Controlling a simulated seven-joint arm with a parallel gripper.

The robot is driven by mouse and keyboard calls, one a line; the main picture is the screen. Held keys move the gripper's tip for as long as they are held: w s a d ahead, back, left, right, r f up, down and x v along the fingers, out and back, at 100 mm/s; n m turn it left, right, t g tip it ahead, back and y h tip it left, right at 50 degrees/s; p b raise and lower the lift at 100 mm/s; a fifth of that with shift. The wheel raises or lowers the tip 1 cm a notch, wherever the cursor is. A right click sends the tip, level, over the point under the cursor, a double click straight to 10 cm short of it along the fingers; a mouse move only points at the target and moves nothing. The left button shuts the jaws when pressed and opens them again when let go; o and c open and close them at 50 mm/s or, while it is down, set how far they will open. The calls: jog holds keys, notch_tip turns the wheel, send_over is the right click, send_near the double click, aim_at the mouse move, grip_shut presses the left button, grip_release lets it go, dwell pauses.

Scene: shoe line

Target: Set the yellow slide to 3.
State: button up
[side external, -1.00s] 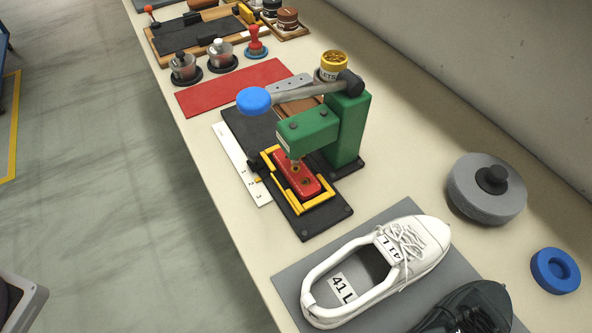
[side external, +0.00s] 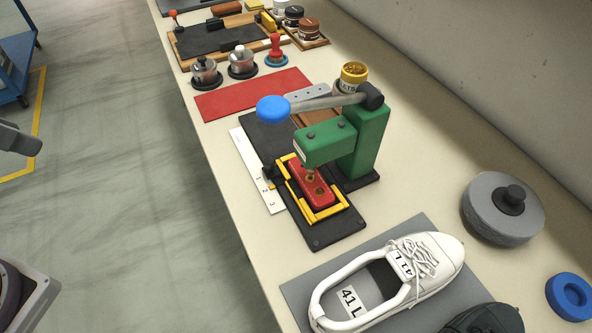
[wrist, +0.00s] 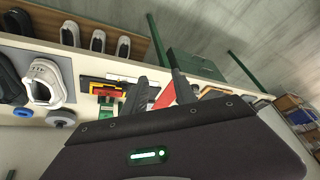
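The yellow slide (side external: 325,213) is an angular yellow frame around a red block (side external: 311,188) on the black base of a green press (side external: 367,143). A white scale (side external: 246,158) marked 1, 2, 3 lies along its left side. A small yellow pointer beside the scale appears near the 2; its exact reading is too small to tell. The slide also shows small in the wrist view (wrist: 98,81). My gripper (wrist: 160,88) shows in the wrist view with its two dark fingers apart and nothing seen between them. It is well away from the slide.
A white shoe (side external: 385,281) on a grey mat (side external: 300,288) stands in front, a grey round weight (side external: 490,214) at right. A red mat (side external: 252,95) and jars lie behind.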

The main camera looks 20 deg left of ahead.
jog(key=shift+o, duration=0.5)
jog(key=w+d+f+m+g, duration=0.1)
jog(key=w+d+m, duration=0.3)
jog(key=w, duration=0.6)
jog(key=shift+f+m+g, duration=0.4)
jog(key=shift+m, duration=0.6)
jog(key=m+g+h, duration=0.3)
jog(key=m+h, duration=0.2)
jog(key=m, duration=0.5)
send_near(269, 159)
jog(key=f, duration=0.1)
jog(key=x, duration=0.7)
jog(key=shift+d+f, duration=0.15)
jog(key=shift+d, duration=0.15)
grip_shut()
